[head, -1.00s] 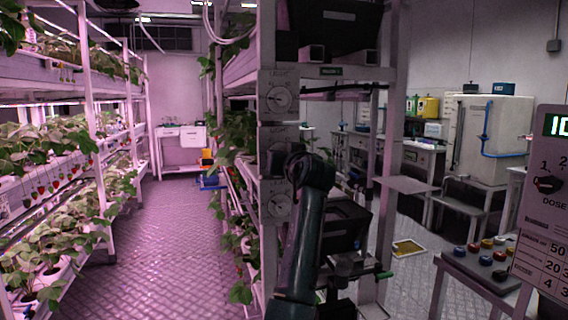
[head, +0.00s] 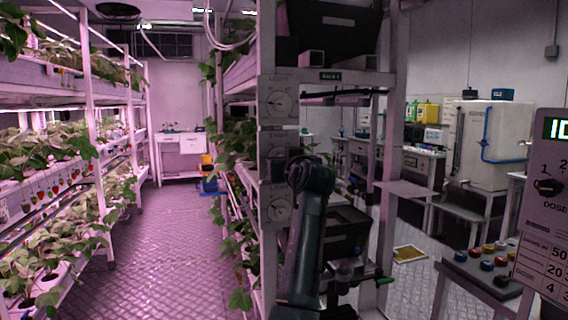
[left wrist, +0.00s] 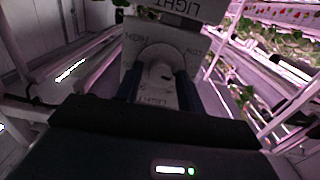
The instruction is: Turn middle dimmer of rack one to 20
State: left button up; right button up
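Rack one, with a green label (head: 330,76), has a post carrying a column of white dimmer panels. The top dimmer (head: 279,103) and the lower dimmer (head: 280,208) show their dials. The middle dimmer (head: 276,139) is mostly hidden behind my left gripper (head: 281,167) and dark arm. In the left wrist view, a dimmer's pale round knob (left wrist: 158,72) lies between the two dark fingers of my left gripper (left wrist: 159,88). The fingers stand apart, one on each side of the knob; I cannot tell if they touch it. The dial setting is not readable. My right gripper is not in view.
Plant shelves (head: 90,150) line the left side, with a clear aisle floor (head: 165,240) between them and rack one. A dark bin (head: 345,235) sits behind my arm. A control panel (head: 548,190) and a button box (head: 485,265) stand at the right.

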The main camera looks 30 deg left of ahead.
pick_arm(q)
jog(key=shift+o, duration=0.9)
jog(key=b+v, duration=0.2)
jog(key=v, duration=1.1)
jog(key=shift+r, duration=0.1)
